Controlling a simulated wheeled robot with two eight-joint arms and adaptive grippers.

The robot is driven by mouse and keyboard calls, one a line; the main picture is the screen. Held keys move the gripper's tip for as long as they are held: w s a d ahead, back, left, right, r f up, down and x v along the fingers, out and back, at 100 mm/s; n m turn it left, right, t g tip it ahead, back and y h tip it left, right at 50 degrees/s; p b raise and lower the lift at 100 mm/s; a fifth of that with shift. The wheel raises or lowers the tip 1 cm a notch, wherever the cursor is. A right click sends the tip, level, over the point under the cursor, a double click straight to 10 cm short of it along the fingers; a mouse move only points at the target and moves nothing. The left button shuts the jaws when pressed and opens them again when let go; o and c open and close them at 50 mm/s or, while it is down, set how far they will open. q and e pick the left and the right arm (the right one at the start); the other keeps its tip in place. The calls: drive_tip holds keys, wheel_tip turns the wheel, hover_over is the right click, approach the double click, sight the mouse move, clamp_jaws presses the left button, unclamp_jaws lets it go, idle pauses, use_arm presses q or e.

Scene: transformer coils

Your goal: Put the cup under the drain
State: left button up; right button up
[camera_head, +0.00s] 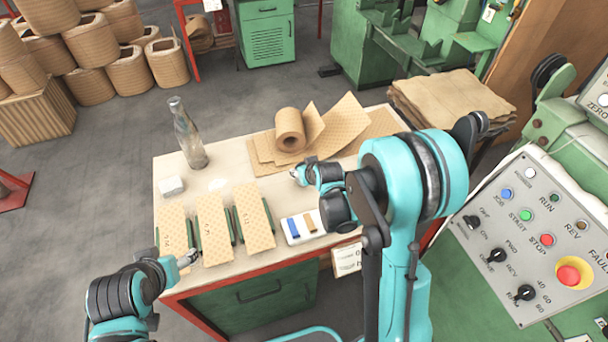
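I cannot make out a clear cup or a drain in the head view. A clear glass bottle (188,135) stands upright at the table's back left. A small white block-like object (171,186) lies in front of it. My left gripper (188,260) is at the table's front left edge, by the lower ends of the patterned tan strips (213,225). My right gripper (296,174) is over the middle of the table, in front of the brown paper roll (290,130). Both grippers are small in view, and their finger openings are unclear.
The wooden table (230,165) has a red frame. A white tray (303,227) with blue and tan pieces lies near the front. Patterned sheets (340,120) lie at the back. A control panel (535,235) with buttons and knobs stands at right.

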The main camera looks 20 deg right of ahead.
drive_tip(key=shift+f, duration=0.35)
drive_tip(key=shift+f, duration=0.25)
drive_tip(key=o, duration=1.1)
drive_tip(key=shift+r, duration=0.1)
drive_tip(key=shift+o, duration=0.2)
